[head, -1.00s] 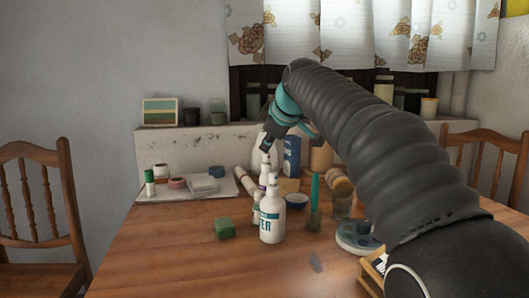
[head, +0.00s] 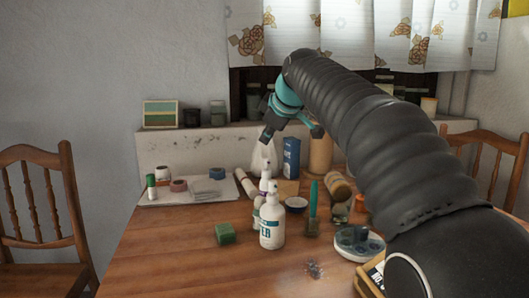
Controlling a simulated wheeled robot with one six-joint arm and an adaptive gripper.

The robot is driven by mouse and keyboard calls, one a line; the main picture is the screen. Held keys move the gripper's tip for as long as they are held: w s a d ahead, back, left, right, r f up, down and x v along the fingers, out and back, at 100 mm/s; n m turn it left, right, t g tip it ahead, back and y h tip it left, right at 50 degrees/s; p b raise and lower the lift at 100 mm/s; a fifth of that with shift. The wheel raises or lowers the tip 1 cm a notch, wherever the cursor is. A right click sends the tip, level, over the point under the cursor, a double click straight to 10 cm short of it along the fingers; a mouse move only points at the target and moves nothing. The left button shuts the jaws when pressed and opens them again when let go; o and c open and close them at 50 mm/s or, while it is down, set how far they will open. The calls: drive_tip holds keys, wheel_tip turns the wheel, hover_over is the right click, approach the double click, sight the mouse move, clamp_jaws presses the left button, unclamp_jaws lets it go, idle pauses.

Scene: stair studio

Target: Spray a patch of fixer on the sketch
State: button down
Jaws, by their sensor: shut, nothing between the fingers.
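A white spray bottle (head: 271,232) with teal lettering ending in "ER" stands upright on the table. A second white bottle (head: 265,186) stands close behind it, partly hidden, its label unreadable. My gripper (head: 266,138) is shut and empty. It hangs above and behind the bottles in the picture, apart from them. A tan sheet or board (head: 288,188) lies behind the bottles, partly hidden. I cannot tell whether it is the sketch. A small dark mark (head: 314,269) shows on the bare wood in front.
A green block (head: 225,234) sits left of the bottles. A bowl (head: 296,204), a green upright item (head: 313,205) and a round palette (head: 359,243) stand to the right. A white tray (head: 160,194) holds tape rolls. The front left of the table (head: 170,260) is clear.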

sight(267, 159)
wheel_tip(267, 159, up, 4)
drive_tip(key=shift+f+p, duration=0.15)
drive_tip(key=shift+p, duration=0.15)
drive_tip(key=shift+s, duration=0.1)
idle(0.6)
